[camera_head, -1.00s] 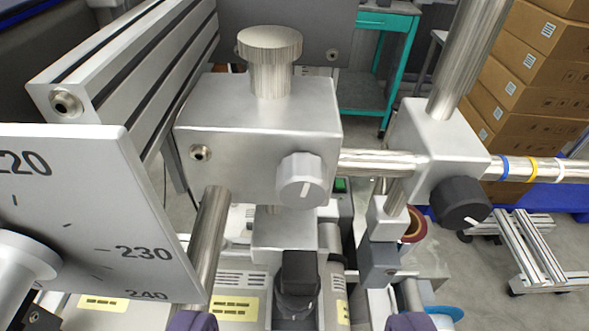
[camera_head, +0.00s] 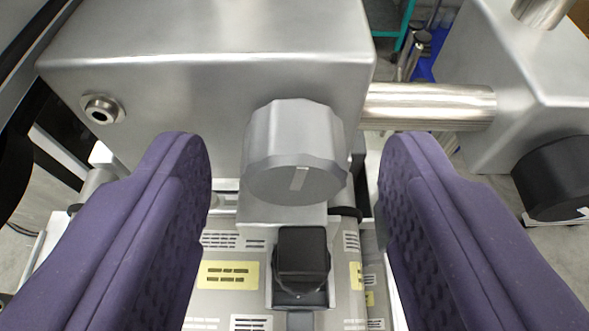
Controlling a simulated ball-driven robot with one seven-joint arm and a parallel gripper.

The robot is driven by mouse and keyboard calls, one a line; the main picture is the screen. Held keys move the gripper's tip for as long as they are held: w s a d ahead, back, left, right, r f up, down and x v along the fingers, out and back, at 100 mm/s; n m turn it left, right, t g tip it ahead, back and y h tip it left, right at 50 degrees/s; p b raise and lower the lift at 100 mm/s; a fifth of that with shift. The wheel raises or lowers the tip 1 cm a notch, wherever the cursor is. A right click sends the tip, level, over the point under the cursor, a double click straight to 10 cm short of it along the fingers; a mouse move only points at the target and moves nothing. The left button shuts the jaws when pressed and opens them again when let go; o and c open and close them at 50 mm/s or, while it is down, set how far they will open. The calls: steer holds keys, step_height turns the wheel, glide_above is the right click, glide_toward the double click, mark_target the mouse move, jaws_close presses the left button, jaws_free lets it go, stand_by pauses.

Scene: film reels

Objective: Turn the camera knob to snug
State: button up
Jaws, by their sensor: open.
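A silver faceted knob (camera_head: 295,155) with a short white mark sits on the front of a metal block (camera_head: 210,60). The mark leans slightly right of vertical. My gripper (camera_head: 296,150) is open, with one purple finger left of the knob and the other right of it. Clear gaps show on both sides, and neither finger appears to touch the knob. How far the fingertips reach along its depth is hard to tell. A black knob (camera_head: 555,178) is on a second block (camera_head: 535,75) at the right. Which knob is the camera's is not marked.
A steel rod (camera_head: 430,105) joins the two blocks close behind the right finger. A black square-topped part (camera_head: 302,255) stands below the silver knob, above a machine with yellow labels (camera_head: 227,274). A small bolt (camera_head: 102,108) protrudes from the block's left side.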

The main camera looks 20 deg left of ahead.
steer(key=c, duration=1.1)
steer(key=shift+o, duration=0.2)
steer(key=shift+d+r+m+y+p, duration=0.15)
steer(key=shift+m+y+p, duration=0.25)
steer(key=shift+p, duration=0.65)
steer(key=shift+m+p, duration=0.45)
steer(key=shift+m, duration=0.05)
steer(key=shift+f+m+g+y, duration=0.25)
steer(key=shift+m+g+y, duration=0.05)
steer(key=shift+m+y, duration=0.6)
steer(key=o, duration=1.1)
steer(key=shift+c, duration=0.2)
steer(key=shift+d+r, duration=0.1)
